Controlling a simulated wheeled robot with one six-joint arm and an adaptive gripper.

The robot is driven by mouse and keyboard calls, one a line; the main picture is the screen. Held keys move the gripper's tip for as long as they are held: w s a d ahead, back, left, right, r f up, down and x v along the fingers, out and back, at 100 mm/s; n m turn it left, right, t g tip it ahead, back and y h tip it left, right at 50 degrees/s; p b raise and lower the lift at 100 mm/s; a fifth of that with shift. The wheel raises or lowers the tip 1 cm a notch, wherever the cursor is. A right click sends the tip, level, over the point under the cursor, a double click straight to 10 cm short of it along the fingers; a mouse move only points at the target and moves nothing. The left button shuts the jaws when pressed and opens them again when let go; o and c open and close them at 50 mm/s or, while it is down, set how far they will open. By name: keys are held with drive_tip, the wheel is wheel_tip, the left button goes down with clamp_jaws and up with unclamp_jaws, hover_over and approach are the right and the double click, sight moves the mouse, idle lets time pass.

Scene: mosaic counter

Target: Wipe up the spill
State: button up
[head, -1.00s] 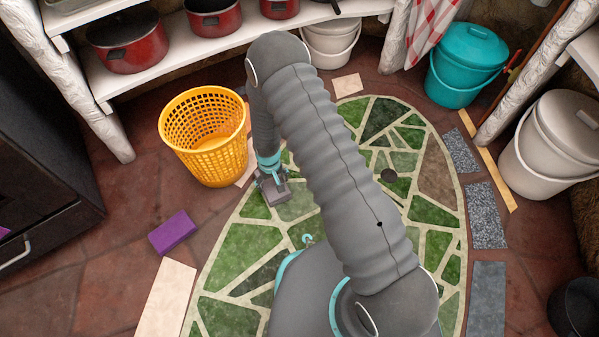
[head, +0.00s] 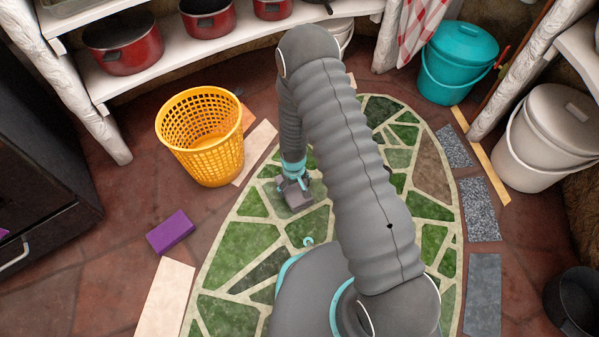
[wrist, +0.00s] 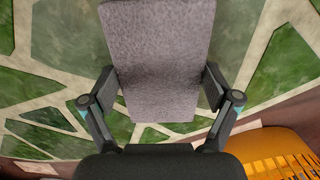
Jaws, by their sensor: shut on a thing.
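My gripper (head: 295,180) is shut on a grey sponge-like block (head: 299,198), low over the green mosaic counter (head: 235,238). In the wrist view the block (wrist: 160,55) sits between the two fingers of my gripper (wrist: 160,98). Whether it touches the surface I cannot tell. I cannot make out a clear spill now; the tiles around the block look duller than those farther off. The ribbed arm covers the middle of the mosaic in the head view.
A yellow basket (head: 203,140) stands left of my gripper, and a purple block (head: 171,232) lies nearer. A teal bucket (head: 457,65) and white bucket (head: 548,140) stand right. Red pots (head: 122,45) line the back shelf. The left mosaic is clear.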

drive_tip(key=shift+s+d, duration=0.1)
drive_tip(key=shift+d, duration=0.35)
drive_tip(key=r, duration=0.1)
drive_tip(key=r+p, duration=0.1)
drive_tip(key=shift+a+r, duration=0.2)
drive_tip(key=shift+r, duration=0.15)
drive_tip(key=shift+d+r+p, duration=0.1)
drive_tip(key=shift+r+p, duration=1.5)
drive_tip(key=shift+r, duration=1.05)
